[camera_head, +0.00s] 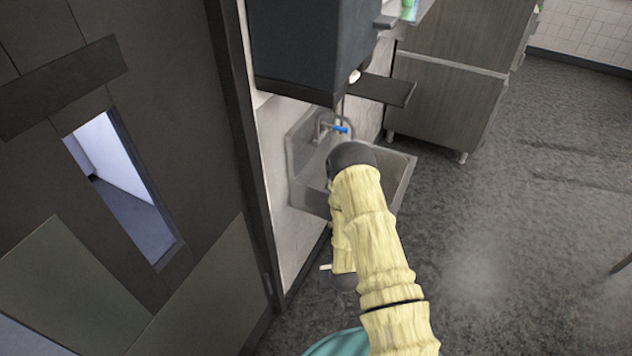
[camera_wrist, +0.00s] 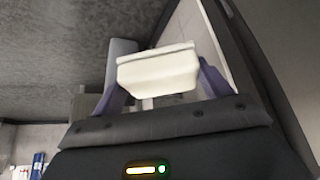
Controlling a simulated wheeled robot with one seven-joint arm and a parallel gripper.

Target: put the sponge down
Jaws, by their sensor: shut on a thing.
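The sponge is a cream-white block (camera_wrist: 157,72) in the wrist view. It sits between the two purple fingers of my gripper (camera_wrist: 161,84), which is shut on it. In the head view my arm reaches down in front of the sink, and my gripper is mostly hidden behind the arm. A small pale bit beside the dark wrist, low in the head view, may be part of the sponge, but it is too small to tell.
A metal wall sink (camera_head: 398,182) with a tap (camera_head: 322,124) stands behind my arm. A dark wall box (camera_head: 312,45) hangs above it. A brown door (camera_head: 165,60) is at the left. A metal cabinet (camera_head: 445,95) stands at the back. Grey floor (camera_head: 530,230) at the right is mostly clear.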

